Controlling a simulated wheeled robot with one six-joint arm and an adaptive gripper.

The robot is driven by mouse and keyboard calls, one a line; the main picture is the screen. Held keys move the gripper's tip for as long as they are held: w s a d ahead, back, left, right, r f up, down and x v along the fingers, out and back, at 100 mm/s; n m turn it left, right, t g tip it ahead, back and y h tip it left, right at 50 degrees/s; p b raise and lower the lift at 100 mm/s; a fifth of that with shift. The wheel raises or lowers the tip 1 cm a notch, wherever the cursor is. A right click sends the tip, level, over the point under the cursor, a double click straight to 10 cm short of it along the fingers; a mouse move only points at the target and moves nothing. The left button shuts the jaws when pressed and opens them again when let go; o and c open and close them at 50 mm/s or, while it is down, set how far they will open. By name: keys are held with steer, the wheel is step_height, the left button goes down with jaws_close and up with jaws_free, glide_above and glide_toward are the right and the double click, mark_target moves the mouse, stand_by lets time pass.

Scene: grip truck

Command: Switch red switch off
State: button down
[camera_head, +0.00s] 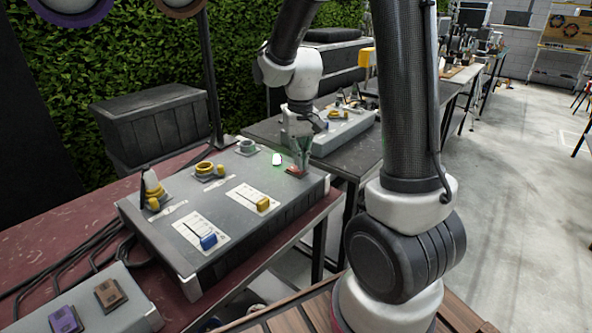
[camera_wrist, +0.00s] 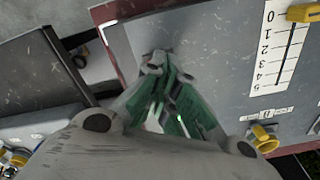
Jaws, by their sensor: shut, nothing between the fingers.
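A red switch (camera_head: 294,171) sits at the right end of the grey control panel (camera_head: 160,228). My gripper (camera_head: 302,166) is shut, points down, and its fingertips are at or just above the red switch. In the wrist view the green-padded fingers of my gripper (camera_wrist: 160,72) come together over the grey panel surface. The red switch is hidden behind the fingers there. I cannot tell whether the fingertips touch it or which way it is tipped. A small lamp (camera_head: 277,159) left of the gripper glows green.
The panel also carries a blue slider (camera_head: 208,241), a yellow slider (camera_head: 263,204), a yellow ring knob (camera_head: 205,168) and a grey knob (camera_head: 246,147). A second panel with a brown switch (camera_head: 109,293) and a purple switch (camera_head: 65,319) stands at the front left.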

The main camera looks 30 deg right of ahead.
steer(key=shift+f, duration=0.7)
stand_by(0.3)
steer(key=shift+r, duration=3.5)
steer(key=s+r+t, duration=0.2)
steer(key=s+r, duration=0.2)
steer(key=s, duration=0.6)
steer(key=s+d+r+n+t, duration=0.1)
steer(key=s+r+t, duration=0.1)
steer(key=s+r, duration=0.3)
steer(key=s, duration=0.4)
steer(key=shift+s+d+n, duration=0.3)
steer(key=shift+s, duration=0.05)
